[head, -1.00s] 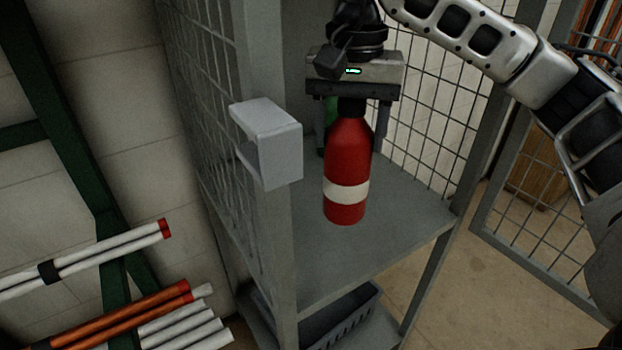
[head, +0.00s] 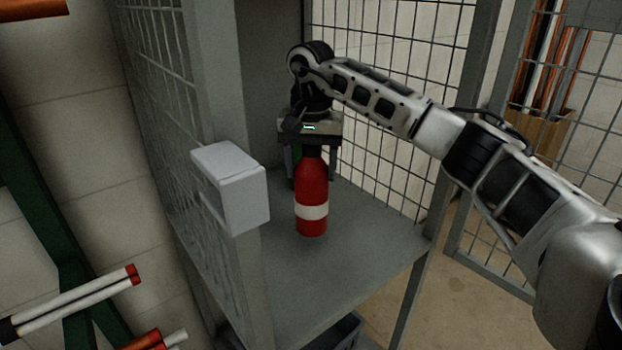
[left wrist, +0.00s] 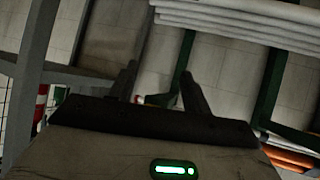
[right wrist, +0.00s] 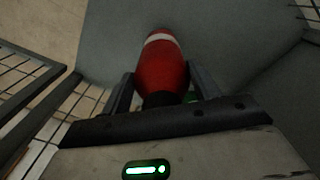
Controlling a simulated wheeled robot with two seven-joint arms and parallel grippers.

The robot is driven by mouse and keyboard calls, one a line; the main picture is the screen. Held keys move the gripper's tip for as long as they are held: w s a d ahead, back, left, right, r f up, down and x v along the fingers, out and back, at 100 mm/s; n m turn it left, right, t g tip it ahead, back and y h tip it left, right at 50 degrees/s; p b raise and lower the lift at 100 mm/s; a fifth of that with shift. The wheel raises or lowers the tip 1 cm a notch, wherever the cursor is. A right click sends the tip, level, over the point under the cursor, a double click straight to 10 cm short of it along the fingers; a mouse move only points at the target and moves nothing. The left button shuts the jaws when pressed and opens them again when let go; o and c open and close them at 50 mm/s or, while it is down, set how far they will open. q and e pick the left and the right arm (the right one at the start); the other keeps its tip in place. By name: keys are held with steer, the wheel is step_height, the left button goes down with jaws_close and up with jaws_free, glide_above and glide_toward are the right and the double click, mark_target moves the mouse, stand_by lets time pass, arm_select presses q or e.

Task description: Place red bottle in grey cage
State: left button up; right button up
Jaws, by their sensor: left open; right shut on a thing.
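The red bottle (head: 312,190) has a white band and hangs upright from my right gripper (head: 312,160), which is shut on its dark neck. It is inside the grey cage (head: 365,245), over the shelf. Its base is at or just above the shelf; I cannot tell whether it touches. The right wrist view also shows the bottle (right wrist: 160,68) between the fingers of my right gripper (right wrist: 160,85). My left gripper (left wrist: 158,90) is open and empty in the left wrist view, outside the head view.
A green object (head: 296,165) stands behind the bottle, mostly hidden. A light grey box (head: 230,185) sits on the cage's front left post. Mesh walls close the left and right sides. The open mesh door (head: 500,250) is at right. White and orange tubes (head: 75,300) lie on a green rack at left.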

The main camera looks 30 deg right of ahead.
steer(key=shift+w+f+p, duration=0.1)
steer(key=shift+f+p, duration=0.2)
steer(key=shift+f, duration=1.3)
steer(key=shift+f, duration=0.1)
steer(key=o, duration=1.8)
steer(key=shift+f, duration=0.1)
step_height(320, 180, up, 12)
steer(key=shift+r, duration=0.15)
